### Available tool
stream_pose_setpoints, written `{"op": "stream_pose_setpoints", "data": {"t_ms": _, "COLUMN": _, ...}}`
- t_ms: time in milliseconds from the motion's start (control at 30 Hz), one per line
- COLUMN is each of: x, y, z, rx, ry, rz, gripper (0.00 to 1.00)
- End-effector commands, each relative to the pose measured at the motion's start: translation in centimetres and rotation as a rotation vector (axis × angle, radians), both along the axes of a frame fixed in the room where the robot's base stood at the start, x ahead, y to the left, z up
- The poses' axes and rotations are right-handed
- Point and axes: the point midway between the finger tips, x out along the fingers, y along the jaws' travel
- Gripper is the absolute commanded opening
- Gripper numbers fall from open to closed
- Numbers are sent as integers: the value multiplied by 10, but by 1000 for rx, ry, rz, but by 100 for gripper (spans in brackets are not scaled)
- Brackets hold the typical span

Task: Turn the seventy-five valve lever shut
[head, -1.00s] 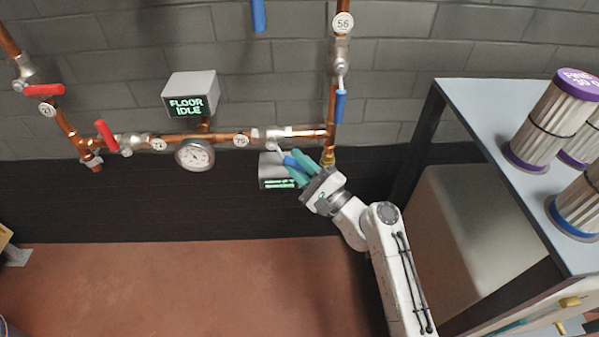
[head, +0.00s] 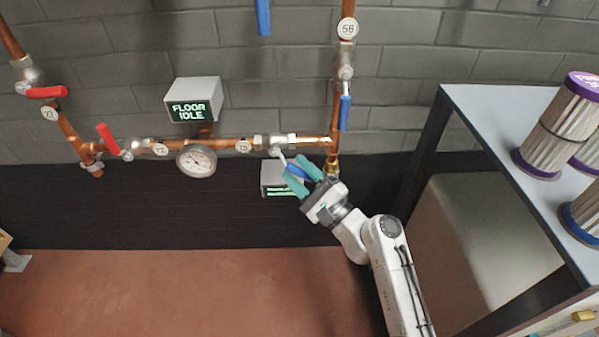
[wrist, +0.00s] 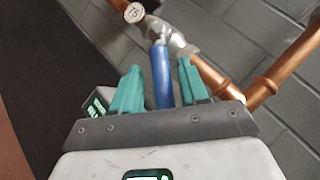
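The valve (head: 279,143) tagged 75 (head: 243,146) sits on the horizontal copper pipe, left of its junction with the vertical pipe. Its blue lever (head: 297,171) slants down and right from the valve. In the wrist view the blue lever (wrist: 162,78) stands between the two teal fingers, below the tag reading 75 (wrist: 133,12). My gripper (head: 304,174) is open around the lever; it also shows in the wrist view (wrist: 160,88), with gaps on both sides of the lever. The lever's lower end is hidden behind the gripper's palm.
A box with a green display (head: 276,179) is close behind the gripper. A gauge (head: 196,161), an idle display (head: 193,100) and red levers (head: 108,139) are to the left. Valve 56's blue lever (head: 345,112) hangs above right. A filter shelf (head: 470,130) stands right.

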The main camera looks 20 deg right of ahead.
Motion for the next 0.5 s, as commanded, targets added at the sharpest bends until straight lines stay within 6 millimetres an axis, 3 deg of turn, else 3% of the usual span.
{"op": "stream_pose_setpoints", "data": {"t_ms": 267, "x": -6, "y": -4, "z": -2, "rx": 1, "ry": 1, "rz": -2, "gripper": 44}}
{"op": "stream_pose_setpoints", "data": {"t_ms": 500, "x": -42, "y": -20, "z": -15, "rx": 1, "ry": 2, "rz": -2, "gripper": 44}}
